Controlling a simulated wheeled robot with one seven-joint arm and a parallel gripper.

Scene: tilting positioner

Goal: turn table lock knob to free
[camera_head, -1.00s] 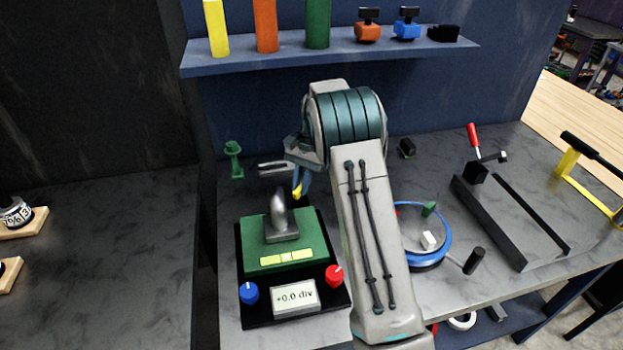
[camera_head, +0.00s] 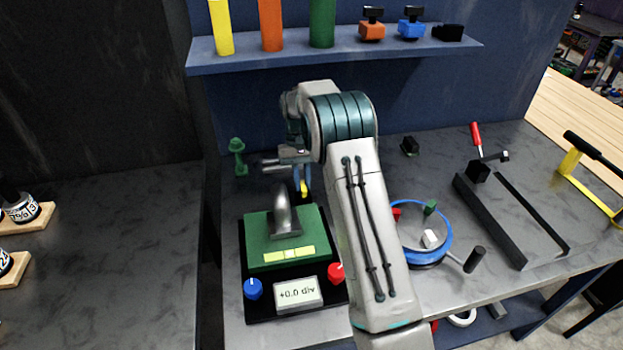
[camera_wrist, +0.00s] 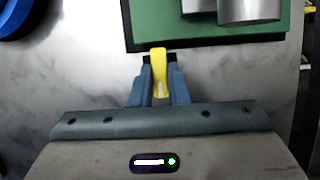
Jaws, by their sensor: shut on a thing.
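A tilting positioner has a black base (camera_head: 330,311) and a green table (camera_head: 257,254) with a grey curved part (camera_head: 284,218) on top. A small yellow knob or lever (camera_head: 304,187) stands at the positioner's back edge, by a black mount; it also shows in the wrist view (camera_wrist: 158,62). My gripper (camera_head: 302,180) is behind the positioner, pointing down. In the wrist view its blue fingers (camera_wrist: 160,88) are shut on the yellow piece, one on each side. No lock marking is readable on it.
A blue knob (camera_head: 253,289), a red knob (camera_head: 335,273) and a display (camera_head: 298,293) reading +0.0 div are at the positioner's front. A green stand (camera_head: 238,157) is at the back left. A blue-rimmed round tray (camera_head: 447,244) lies right of my arm. A shelf (camera_head: 330,55) hangs above.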

